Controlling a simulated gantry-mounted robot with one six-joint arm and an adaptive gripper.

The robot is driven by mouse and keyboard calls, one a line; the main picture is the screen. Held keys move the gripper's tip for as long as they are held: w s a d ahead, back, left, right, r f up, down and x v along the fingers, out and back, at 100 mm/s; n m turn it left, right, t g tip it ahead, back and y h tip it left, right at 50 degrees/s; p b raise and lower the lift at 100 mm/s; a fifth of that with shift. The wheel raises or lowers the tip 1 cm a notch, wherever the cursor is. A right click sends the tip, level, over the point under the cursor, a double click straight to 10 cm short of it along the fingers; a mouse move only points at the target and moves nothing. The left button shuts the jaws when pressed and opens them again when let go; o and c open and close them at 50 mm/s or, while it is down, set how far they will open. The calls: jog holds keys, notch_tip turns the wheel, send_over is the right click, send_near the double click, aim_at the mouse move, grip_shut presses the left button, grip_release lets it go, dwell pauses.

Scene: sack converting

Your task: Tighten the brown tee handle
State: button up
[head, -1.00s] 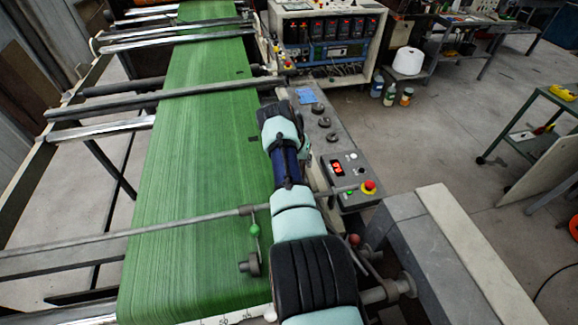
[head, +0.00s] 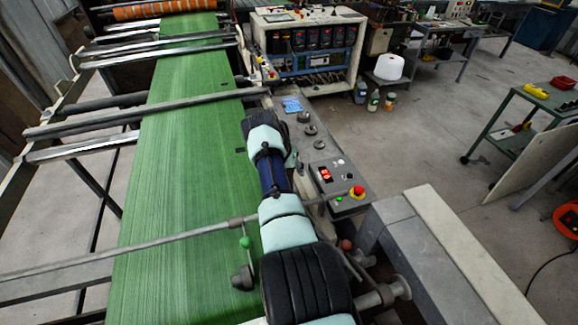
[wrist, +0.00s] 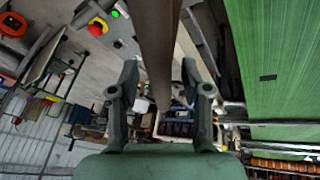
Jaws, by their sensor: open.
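My gripper (wrist: 159,67) is open in the wrist view, its two dark fingers apart with nothing clamped between them. A brown bar (wrist: 156,45) runs down from the top of that view into the gap between the fingers. I cannot tell whether it is the brown tee handle or whether it touches a finger. In the head view my arm reaches forward over the right edge of the green fabric (head: 185,160), and the arm hides most of my gripper. No tee shape is clear in either view.
A control box with a red button (head: 357,191) stands right of my arm; the button also shows in the wrist view (wrist: 97,27). Dark knobs (head: 310,130) sit on the grey panel behind it. A green ball lever (head: 245,242) and a red ball lever (head: 346,244) flank my arm.

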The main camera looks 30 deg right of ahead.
jog(key=v, duration=1.2)
